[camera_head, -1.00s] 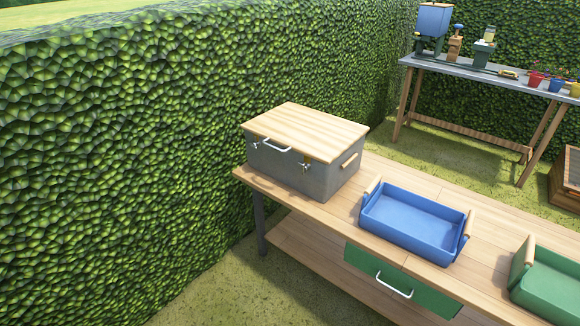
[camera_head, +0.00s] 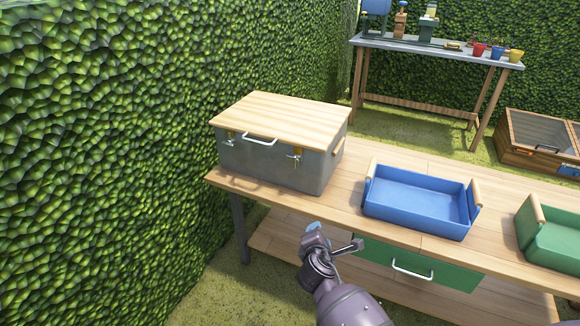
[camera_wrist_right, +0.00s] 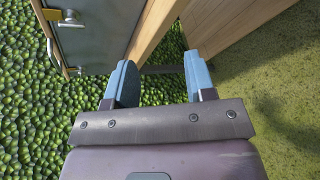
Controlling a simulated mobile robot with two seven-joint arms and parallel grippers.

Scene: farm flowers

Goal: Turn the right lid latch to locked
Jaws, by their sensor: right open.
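A grey metal box (camera_head: 262,165) with a pale wooden lid (camera_head: 275,118) stands at the left end of the wooden bench. The right lid latch (camera_head: 295,156), metal with a yellow plate, hangs on its front face, right of the white lid handle (camera_head: 260,140). A latch (camera_wrist_right: 64,16) also shows at the top left of the right wrist view. My right gripper (camera_head: 318,231) is in front of the bench edge, below and apart from the latch. Its blue fingers (camera_wrist_right: 160,76) are spread and empty. My left gripper is in neither view.
A blue tray (camera_head: 415,200) and a green tray (camera_head: 550,240) stand on the bench (camera_head: 345,205) to the right. A green drawer (camera_head: 420,268) is below. A hedge (camera_head: 100,150) rises close on the left. Bench top before the box is narrow and clear.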

